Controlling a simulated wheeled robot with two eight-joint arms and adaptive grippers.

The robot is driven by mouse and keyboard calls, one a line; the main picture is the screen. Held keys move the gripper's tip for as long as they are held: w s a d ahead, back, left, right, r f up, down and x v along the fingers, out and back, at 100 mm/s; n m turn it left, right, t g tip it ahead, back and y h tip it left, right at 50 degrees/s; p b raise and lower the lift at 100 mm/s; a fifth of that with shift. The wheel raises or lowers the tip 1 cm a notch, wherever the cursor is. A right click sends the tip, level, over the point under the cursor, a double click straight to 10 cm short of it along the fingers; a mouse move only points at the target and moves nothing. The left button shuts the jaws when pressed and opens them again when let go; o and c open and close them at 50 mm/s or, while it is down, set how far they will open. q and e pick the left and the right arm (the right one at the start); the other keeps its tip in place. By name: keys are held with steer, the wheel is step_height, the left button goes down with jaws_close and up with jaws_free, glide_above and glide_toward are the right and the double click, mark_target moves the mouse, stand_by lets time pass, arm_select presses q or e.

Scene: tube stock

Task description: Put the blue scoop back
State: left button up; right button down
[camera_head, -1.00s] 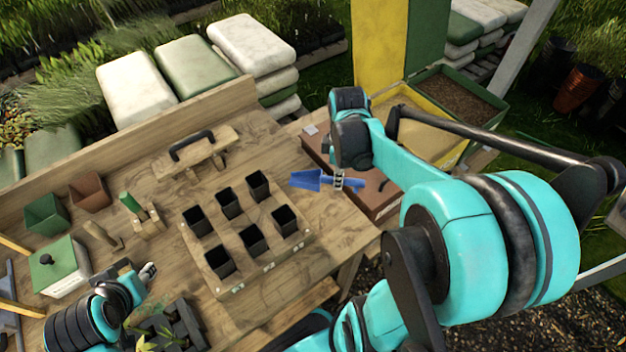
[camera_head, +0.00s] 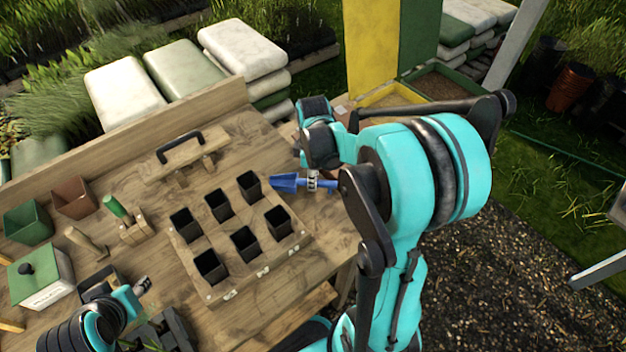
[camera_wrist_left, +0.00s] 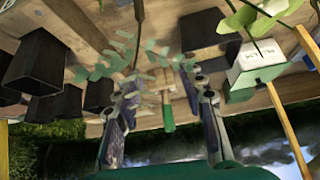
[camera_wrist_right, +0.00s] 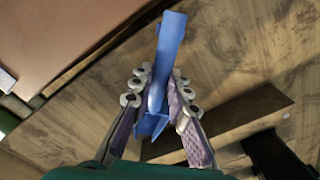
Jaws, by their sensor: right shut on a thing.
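The blue scoop (camera_head: 286,182) is held over the right part of the wooden bench, beside the tray of black pots. Its wide end points left in the head view. My right gripper (camera_head: 313,181) is shut on it; in the right wrist view the fingers (camera_wrist_right: 157,92) close on both sides of the scoop (camera_wrist_right: 170,45). My left gripper (camera_head: 143,286) is over the lower left of the bench. In the left wrist view its fingers (camera_wrist_left: 162,98) are apart, with leafy sprigs in view near them.
A wooden tray (camera_head: 222,285) holds several black pots. Green and brown pots, a green-handled tool (camera_head: 116,208) and a green-lidded box (camera_head: 40,270) stand left. A brown surface (camera_wrist_right: 70,35) shows in the right wrist view.

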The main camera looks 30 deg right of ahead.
steer(key=shift+f, duration=0.1)
steer(key=c, duration=1.5)
jaws_free()
steer(key=shift+o, duration=0.2)
step_height(320, 180, up, 11)
steer(key=p, duration=0.4)
steer(key=s+a+r+m+t, duration=0.1)
steer(key=s+a+m+t, duration=0.1)
steer(key=s+a+m, duration=0.1)
steer(key=s+a+r+m+t, duration=0.1)
steer(key=s+a+m+t, duration=0.1)
steer(key=a, duration=0.4)
steer(key=s+a+r+m+t, duration=0.1)
steer(key=s+a+m+t, duration=0.2)
steer(key=a+m, duration=0.1)
steer(key=shift+s+a+m, duration=0.25)
steer(key=shift+s+m, duration=0.1)
steer(key=shift+m, duration=0.15)
